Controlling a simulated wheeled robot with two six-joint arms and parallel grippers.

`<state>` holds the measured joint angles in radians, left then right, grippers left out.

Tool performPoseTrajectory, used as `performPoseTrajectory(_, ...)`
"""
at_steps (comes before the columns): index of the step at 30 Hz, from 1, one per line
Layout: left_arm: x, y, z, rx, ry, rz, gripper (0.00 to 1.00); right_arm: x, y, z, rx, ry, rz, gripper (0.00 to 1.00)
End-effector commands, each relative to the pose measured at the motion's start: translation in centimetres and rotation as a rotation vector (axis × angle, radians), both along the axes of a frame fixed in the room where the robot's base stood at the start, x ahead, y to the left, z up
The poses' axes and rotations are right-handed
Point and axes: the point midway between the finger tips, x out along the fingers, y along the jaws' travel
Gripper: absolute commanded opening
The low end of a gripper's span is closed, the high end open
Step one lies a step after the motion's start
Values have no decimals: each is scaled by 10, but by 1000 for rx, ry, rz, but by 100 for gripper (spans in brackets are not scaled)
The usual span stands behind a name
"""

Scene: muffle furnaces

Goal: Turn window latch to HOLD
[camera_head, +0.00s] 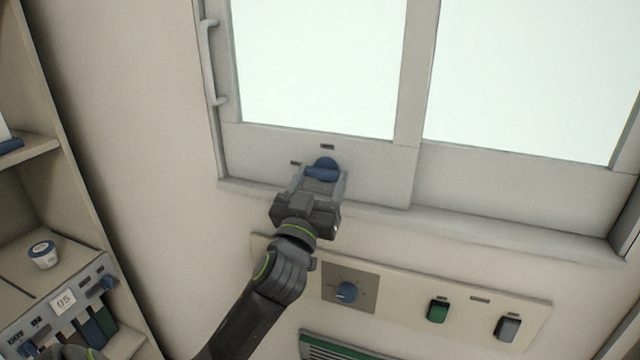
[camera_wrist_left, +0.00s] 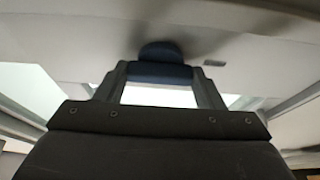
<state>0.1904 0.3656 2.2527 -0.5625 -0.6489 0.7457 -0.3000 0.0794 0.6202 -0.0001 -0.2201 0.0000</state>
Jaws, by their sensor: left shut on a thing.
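The window latch (camera_head: 323,166) is a blue rounded knob on the lower rail of the left window sash. Small dark labels sit above it and to its left, too small to read. My left gripper (camera_head: 322,184) reaches up from below with its two fingers on either side of the latch and is shut on it. In the left wrist view the blue latch (camera_wrist_left: 161,52) shows between the fingertips, its rounded top standing out beyond them. My right gripper cannot be made out in either view.
A vent (camera_head: 345,349) lies beneath. A shelf with a small white tub (camera_head: 42,254) stands at left. A window handle (camera_head: 210,62) is upper left.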

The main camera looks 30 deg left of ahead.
Motion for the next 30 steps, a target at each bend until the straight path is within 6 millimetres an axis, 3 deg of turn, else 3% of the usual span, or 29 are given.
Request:
performPoseTrajectory(11,0,1,-2,-9,4,1,39,0,0,0,0,0,0,0)
performPoseTrajectory(12,0,1,-2,-9,4,1,66,0,0,0,0,0,0,0)
performPoseTrajectory(16,0,0,-2,-8,3,0,83,0,0,0,0,0,0,0)
performPoseTrajectory(26,-2,0,-2,-6,1,0,84,0,0,-1,0,0,0,0)
performPoseTrajectory(30,-14,-3,-9,-6,2,-1,84,0,0,-7,0,0,0,0)
